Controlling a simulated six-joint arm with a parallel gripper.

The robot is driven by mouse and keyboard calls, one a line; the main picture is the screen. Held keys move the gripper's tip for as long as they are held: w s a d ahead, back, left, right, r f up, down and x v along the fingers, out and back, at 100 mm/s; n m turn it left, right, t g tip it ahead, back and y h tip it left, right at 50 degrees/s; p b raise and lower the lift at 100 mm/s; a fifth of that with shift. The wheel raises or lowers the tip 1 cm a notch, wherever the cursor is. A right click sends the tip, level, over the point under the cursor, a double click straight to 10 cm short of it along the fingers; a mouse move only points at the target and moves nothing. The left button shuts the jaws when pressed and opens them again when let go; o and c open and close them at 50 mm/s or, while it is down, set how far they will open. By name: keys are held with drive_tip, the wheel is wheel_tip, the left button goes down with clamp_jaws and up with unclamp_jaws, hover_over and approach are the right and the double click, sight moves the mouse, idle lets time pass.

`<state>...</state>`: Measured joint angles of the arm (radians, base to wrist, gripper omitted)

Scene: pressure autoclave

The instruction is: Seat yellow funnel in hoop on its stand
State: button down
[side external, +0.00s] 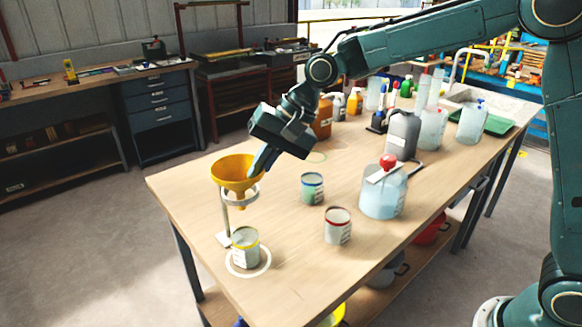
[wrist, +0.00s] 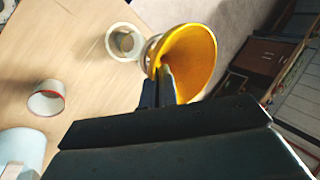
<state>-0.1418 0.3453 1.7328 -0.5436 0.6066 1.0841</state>
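The yellow funnel (side external: 232,169) is at the left end of the table, wide mouth up, with its narrow lower part inside the pale hoop (side external: 254,197) of the stand (side external: 226,217). I cannot tell whether its cone rests on the ring. My gripper (side external: 257,172) reaches down from the right to the funnel's rim. In the wrist view the fingers (wrist: 160,78) pinch the wall of the funnel (wrist: 190,58), one finger inside the mouth and one outside. The hoop (wrist: 151,52) is partly hidden behind the funnel there.
A blue-green-rimmed can (side external: 312,188), a red-rimmed can (side external: 338,226) and a red-capped jug (side external: 382,192) stand to the right. Several bottles crowd the far end. The table's left corner is clear.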

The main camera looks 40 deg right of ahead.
drive_tip(key=shift+f, duration=0.15)
drive_tip(key=c, duration=1.6)
unclamp_jaws()
drive_tip(key=v, duration=1.3)
drive_tip(key=shift+r, duration=0.4)
drive_tip(key=shift+s+d, duration=0.1)
drive_tip(key=shift+s, duration=0.05)
